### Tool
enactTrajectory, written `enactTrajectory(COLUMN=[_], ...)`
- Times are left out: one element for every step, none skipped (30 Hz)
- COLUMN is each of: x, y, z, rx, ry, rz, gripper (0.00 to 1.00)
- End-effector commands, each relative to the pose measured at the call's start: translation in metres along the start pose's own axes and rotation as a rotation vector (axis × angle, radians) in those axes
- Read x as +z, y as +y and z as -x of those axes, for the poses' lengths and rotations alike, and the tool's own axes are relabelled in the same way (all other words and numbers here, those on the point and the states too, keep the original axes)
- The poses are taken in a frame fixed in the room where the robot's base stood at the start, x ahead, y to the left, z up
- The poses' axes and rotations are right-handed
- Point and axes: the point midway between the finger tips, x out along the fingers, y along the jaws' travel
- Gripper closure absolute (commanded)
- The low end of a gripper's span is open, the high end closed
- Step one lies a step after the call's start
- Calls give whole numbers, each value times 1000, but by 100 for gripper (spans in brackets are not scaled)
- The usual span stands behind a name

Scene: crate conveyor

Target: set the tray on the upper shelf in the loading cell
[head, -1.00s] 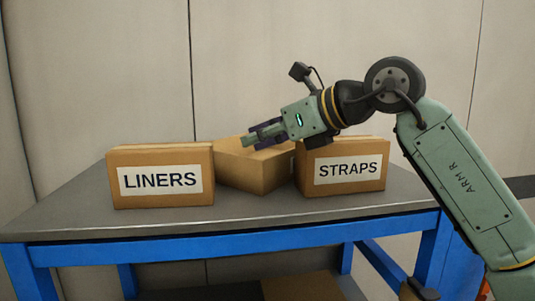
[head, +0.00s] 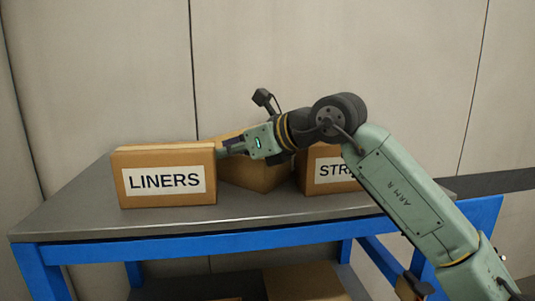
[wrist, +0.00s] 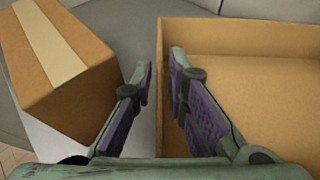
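My gripper (head: 228,146) is low between the LINERS box and an unlabelled brown box (head: 255,177) behind it. In the wrist view my gripper (wrist: 162,95) is open, with purple-padded fingers apart on either side of an open-topped brown container's wall (wrist: 159,105). I cannot tell whether they touch it. This container is probably the unlabelled box; its inside looks empty where it shows. Nothing else looks like a tray. A grey top (head: 90,213) on a blue frame bears the boxes; whether it is the upper shelf is not clear.
The LINERS box (head: 165,180) stands at front left, close to my gripper. The STRAPS box (head: 325,171) stands right, partly behind my arm. A taped closed box (wrist: 60,65) is left of my fingers in the wrist view. Another box (head: 305,282) sits below the top. A wall stands behind.

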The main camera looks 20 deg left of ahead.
Motion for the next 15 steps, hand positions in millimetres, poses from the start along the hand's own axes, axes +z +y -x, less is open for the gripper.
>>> enactTrajectory(x=[0,0,0,0,0,0,0,0,0,0,0,0,0,0,0], y=[0,0,0,0,0,0,0,0,0,0,0,0,0,0,0], z=[0,0,0,0,0,0,0,0,0,0,0,0,0,0,0], rx=[0,0,0,0,0,0,0,0,0,0,0,0,0,0,0], ry=[0,0,0,0,0,0,0,0,0,0,0,0,0,0,0], rz=[0,0,0,0,0,0,0,0,0,0,0,0,0,0,0], gripper=[91,93,96,98,100,100,100,100,100,100,100,100,100,100,100])
